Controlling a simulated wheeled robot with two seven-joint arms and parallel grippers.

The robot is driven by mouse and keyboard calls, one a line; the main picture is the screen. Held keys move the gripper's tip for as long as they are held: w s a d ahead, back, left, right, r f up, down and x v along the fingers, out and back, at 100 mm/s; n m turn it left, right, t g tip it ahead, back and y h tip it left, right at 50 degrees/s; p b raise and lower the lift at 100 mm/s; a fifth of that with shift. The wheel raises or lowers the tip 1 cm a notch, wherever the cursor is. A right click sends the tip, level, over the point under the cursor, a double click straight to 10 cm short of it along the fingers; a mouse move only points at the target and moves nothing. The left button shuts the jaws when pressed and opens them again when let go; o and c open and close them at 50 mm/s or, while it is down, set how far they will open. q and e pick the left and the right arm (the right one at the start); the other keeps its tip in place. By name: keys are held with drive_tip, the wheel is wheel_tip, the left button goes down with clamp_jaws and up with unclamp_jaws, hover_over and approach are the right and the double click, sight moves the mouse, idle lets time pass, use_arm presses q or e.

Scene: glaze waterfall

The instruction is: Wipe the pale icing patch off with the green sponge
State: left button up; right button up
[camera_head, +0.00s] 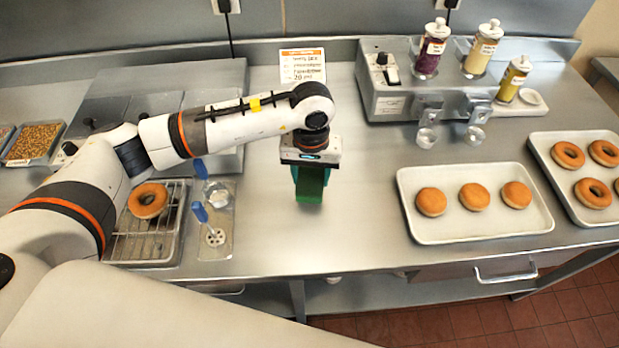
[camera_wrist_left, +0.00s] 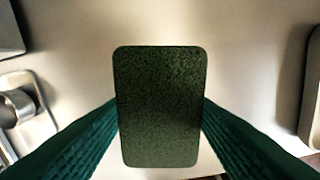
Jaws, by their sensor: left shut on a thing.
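The green sponge (camera_head: 310,186) hangs below my left gripper (camera_head: 309,172) over the middle of the steel counter in the head view. In the left wrist view the sponge (camera_wrist_left: 160,105) is a dark speckled block between the two green fingers of my left gripper (camera_wrist_left: 160,125), which is shut on it. I cannot tell whether the sponge touches the counter. No pale icing patch shows clearly; the sponge and gripper hide the counter beneath them. My right gripper is not in view.
A white tray with plain buns (camera_head: 415,230) stands to the right, with a ring doughnut tray (camera_head: 545,160) beyond it. A bottle dispenser (camera_head: 390,100) stands behind. A wire rack (camera_head: 125,247) with a doughnut (camera_head: 133,205) is at left. Counter between is bare.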

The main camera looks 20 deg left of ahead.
use_arm(q)
drive_tip(key=shift+r+p, duration=0.3)
drive_tip(key=shift+r, duration=1)
